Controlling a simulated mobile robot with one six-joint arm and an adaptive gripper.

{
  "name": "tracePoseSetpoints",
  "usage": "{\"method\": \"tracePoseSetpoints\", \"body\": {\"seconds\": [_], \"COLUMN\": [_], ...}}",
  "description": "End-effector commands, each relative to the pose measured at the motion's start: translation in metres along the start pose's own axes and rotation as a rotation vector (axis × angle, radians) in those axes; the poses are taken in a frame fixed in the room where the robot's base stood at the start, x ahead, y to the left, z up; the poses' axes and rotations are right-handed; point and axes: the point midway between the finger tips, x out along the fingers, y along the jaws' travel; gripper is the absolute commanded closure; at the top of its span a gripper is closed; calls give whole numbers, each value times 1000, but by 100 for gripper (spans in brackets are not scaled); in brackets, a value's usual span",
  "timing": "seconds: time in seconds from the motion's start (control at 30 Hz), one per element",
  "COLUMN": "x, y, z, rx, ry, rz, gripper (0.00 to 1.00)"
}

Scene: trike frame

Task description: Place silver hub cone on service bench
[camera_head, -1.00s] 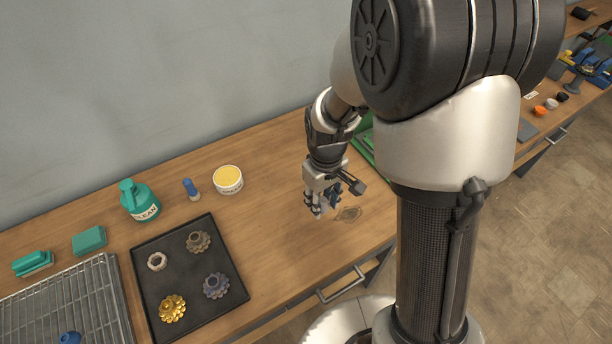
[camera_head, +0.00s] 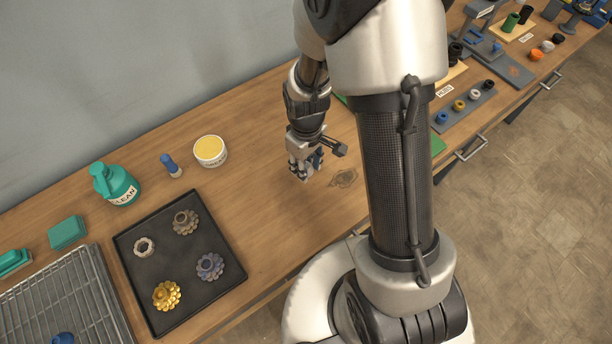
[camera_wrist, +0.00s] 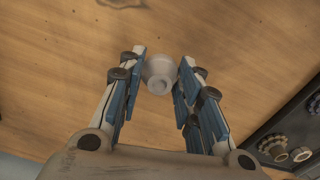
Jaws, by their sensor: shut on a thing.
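My gripper (camera_head: 303,172) points down over the wooden service bench (camera_head: 268,215), left of my column. In the wrist view my gripper (camera_wrist: 162,70) is shut on the silver hub cone (camera_wrist: 159,76), a round pale grey piece held between the blue-padded fingertips. The bench wood (camera_wrist: 230,50) lies behind the cone. Whether the cone touches the wood or hangs just above it, I cannot tell. In the head view the fingers hide the cone.
A black tray (camera_head: 200,285) with several hub parts lies left of my gripper.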

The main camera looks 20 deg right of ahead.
Motion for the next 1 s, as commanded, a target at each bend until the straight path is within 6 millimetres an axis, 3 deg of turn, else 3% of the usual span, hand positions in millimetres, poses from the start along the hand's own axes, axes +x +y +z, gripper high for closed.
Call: {"method": "tracePoseSetpoints", "body": {"seconds": [0.23, 0.43, 0.83, 0.87, 1.0], "x": [20, 50, 55, 55, 54], "y": [0, 0, 0, 0, 0], "z": [0, 0, -1, -1, -1], "rx": [0, 0, 0, 0, 0], "ry": [0, -1, 2, 2, 1], "rz": [0, -1, 1, 1, 1], "gripper": [94, 94, 94, 68, 58]}}
